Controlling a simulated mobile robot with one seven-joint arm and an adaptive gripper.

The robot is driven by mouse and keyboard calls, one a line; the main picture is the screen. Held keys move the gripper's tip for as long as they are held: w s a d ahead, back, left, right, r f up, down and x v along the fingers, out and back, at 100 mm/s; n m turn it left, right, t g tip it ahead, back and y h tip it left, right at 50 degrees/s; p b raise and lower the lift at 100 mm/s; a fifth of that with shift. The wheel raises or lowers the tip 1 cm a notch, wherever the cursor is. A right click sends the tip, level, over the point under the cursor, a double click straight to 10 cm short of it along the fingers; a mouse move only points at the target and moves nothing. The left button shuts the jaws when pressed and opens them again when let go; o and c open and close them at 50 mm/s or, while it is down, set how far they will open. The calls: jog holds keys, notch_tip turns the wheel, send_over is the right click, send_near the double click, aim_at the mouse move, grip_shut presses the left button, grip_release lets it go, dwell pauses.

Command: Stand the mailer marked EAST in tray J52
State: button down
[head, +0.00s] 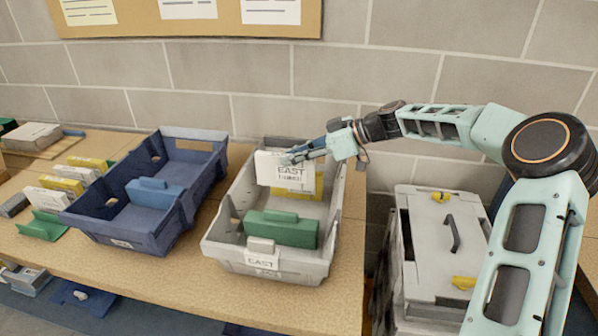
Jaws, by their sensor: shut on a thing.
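My gripper (296,156) is shut on the top edge of a white mailer (285,178) marked EAST, with a smaller second line that I cannot read surely. The mailer is upright, over the back part of a grey tray (222,251). Whether its lower edge touches anything in the tray is hard to tell. A yellow divider or mailer (312,209) shows partly hidden behind it, and a green divider (282,229) stands nearer the front. A white label (262,262) at the tray's front reads EAST; the tray's own tag below it is too small to read.
A blue tray (100,237) with a blue divider (155,193) stands to the left. Several white, yellow and green pieces lie farther left on the tan table (310,308). A grey lidded case (440,240) stands right of the table. A block wall is behind.

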notch_tip(320, 180, down, 6)
jog(key=w+d, duration=0.1)
jog(key=shift+w+d, duration=0.35)
jog(key=shift+d, duration=0.05)
jog(key=shift+f, duration=0.3)
jog(key=shift+f+b, duration=0.3)
jog(key=shift+b, duration=0.45)
jog(key=c, duration=1.8)
grip_release()
jog(key=shift+c, duration=0.2)
jog(key=shift+r, duration=0.15)
